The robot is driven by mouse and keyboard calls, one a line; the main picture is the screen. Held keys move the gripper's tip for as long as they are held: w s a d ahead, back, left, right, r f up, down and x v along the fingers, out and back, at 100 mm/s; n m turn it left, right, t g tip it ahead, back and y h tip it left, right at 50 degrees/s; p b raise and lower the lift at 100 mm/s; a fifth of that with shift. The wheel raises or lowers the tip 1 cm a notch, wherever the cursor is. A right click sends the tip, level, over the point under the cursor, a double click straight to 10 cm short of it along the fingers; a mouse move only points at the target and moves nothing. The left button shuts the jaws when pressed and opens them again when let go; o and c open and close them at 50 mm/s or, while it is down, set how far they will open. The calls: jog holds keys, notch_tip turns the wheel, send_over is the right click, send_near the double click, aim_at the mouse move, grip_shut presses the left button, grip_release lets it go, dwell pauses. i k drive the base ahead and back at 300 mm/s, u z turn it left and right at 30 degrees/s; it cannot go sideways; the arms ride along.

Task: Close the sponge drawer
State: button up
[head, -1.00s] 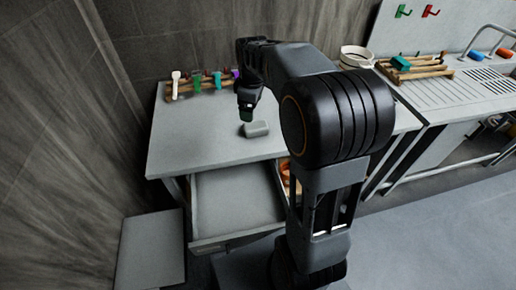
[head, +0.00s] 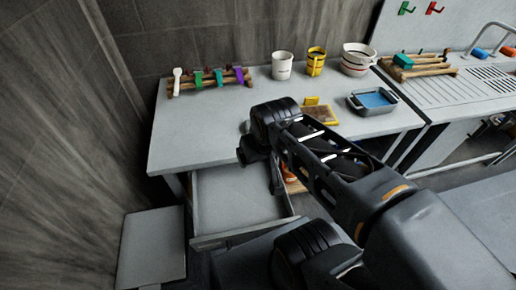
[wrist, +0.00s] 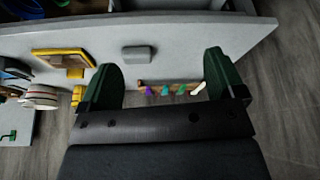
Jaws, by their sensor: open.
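The sponge drawer (head: 235,200) is pulled out from under the front of the table in the head view. Its inside is pale grey and looks empty, with the right part covered by my arm. My gripper (wrist: 160,82) is open, with nothing between its green fingers in the wrist view. In the head view it is near the table's front edge, at the drawer's back right, with its fingertips mostly hidden. A small grey block (wrist: 138,53), perhaps the sponge, lies on the tabletop in the wrist view. My arm hides it in the head view.
A rack with coloured clips (head: 210,80) stands at the table's back left. A white mug (head: 282,66), a yellow mug (head: 316,62), stacked bowls (head: 357,60) and a blue-filled tray (head: 375,102) stand to the right. A low grey surface (head: 152,245) lies left of the drawer.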

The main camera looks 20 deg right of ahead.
aim_at(233, 205)
jog(key=z, duration=0.45)
jog(key=k, duration=1.15)
jog(key=u, duration=0.2)
jog(key=i, duration=0.55)
jog(key=z, duration=0.45)
jog(key=k, duration=0.8)
jog(key=u, duration=1.2)
jog(key=i, duration=0.45)
jog(key=z, duration=0.05)
